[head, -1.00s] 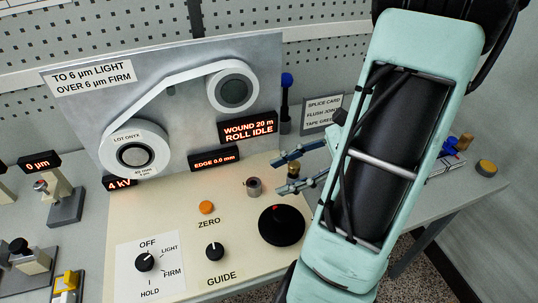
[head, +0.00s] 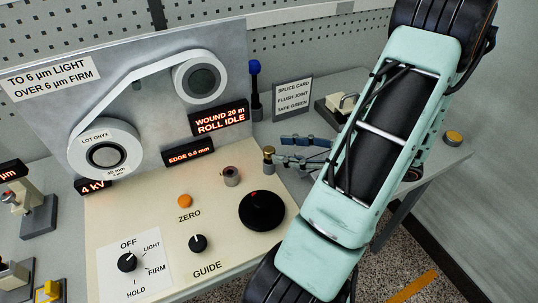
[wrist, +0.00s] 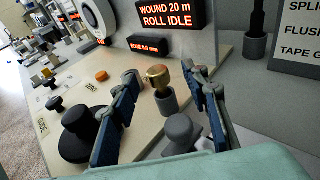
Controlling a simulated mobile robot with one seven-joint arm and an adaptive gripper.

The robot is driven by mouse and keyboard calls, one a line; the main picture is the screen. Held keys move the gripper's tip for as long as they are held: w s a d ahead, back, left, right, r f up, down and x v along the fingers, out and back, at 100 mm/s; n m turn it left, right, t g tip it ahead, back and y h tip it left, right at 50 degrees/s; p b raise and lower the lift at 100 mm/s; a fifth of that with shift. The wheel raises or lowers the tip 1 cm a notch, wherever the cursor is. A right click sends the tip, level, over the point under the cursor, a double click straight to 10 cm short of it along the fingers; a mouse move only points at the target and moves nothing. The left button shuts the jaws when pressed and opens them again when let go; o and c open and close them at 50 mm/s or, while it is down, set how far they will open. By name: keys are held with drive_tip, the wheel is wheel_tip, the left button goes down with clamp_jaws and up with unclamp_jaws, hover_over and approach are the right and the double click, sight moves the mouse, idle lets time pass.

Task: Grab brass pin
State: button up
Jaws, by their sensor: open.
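The brass pin (wrist: 159,77) shows a rounded brass head and stem in the wrist view, roughly upright, with a grey cylinder directly below or behind it. In the head view the brass pin (head: 268,153) is at the right side of the cream panel, beside my fingertips. My gripper (wrist: 165,76) is open, with one blue-padded finger on each side of the pin in the wrist view and visible gaps to both. My gripper (head: 280,150) reaches in from the right in the head view. Whether the pin lies fully between the pads in depth is unclear.
A grey hollow socket (head: 231,176) and a large black dial (head: 262,210) stand on the cream panel (head: 215,240). A blue-topped post (head: 255,85) and splice card sign (head: 292,100) stand behind. A grey knob (wrist: 180,130) sits low between my fingers in the wrist view.

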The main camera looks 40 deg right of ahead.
sight(272, 150)
drive_tip(key=x, duration=0.5)
drive_tip(key=shift+s+a+f, duration=0.1)
drive_tip(key=shift+s+a, duration=0.05)
drive_tip(key=shift+a, duration=0.1)
clamp_jaws()
